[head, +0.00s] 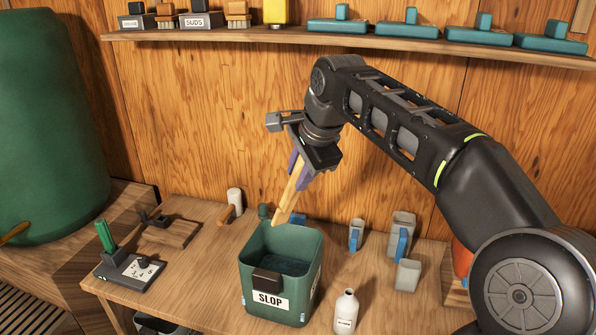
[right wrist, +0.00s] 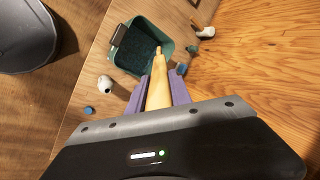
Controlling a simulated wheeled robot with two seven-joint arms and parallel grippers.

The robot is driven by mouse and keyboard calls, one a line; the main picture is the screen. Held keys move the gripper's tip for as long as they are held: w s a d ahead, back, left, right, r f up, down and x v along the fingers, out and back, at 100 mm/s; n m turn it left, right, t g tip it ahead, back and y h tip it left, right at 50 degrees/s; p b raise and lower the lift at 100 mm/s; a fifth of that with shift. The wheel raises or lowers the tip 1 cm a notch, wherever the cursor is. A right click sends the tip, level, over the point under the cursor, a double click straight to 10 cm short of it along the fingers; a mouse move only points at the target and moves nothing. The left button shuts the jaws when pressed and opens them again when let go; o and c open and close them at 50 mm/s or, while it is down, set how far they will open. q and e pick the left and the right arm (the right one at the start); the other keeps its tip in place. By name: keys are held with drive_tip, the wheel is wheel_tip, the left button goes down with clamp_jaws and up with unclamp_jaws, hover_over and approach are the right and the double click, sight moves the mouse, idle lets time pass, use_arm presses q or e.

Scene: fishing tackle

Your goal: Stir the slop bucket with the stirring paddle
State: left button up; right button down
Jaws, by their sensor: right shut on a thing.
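The green slop bucket (head: 270,265), with a white "SLOP" label and a dark front handle, stands on the wooden table. Dark contents show inside it. It also shows in the right wrist view (right wrist: 127,48). The wooden stirring paddle (head: 288,203) is held by my right gripper (head: 300,168), whose purple fingers are shut on it. The paddle slants down, its lower end above the bucket's back rim in the head view. In the right wrist view the paddle (right wrist: 158,92) runs between the fingers and points toward the bucket. My left gripper is not in view.
A white bottle (head: 346,312) stands right of the bucket. Grey cups with blue handles (head: 402,232) stand behind it on the right. A scale-like device (head: 130,270) and a wooden board (head: 172,232) lie left. A shelf (head: 350,43) with brushes runs above along the wall.

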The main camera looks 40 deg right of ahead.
sight(299, 197)
drive_tip(key=shift+w+f, duration=0.1)
drive_tip(key=shift+f, duration=0.05)
drive_tip(key=shift+f+b, duration=0.35)
drive_tip(key=shift+b, duration=0.1)
wheel_tip(299, 197, down, 5)
drive_tip(key=b, duration=0.4)
wheel_tip(299, 197, down, 16)
drive_tip(key=b, duration=1.3)
drive_tip(key=shift+f, duration=0.1)
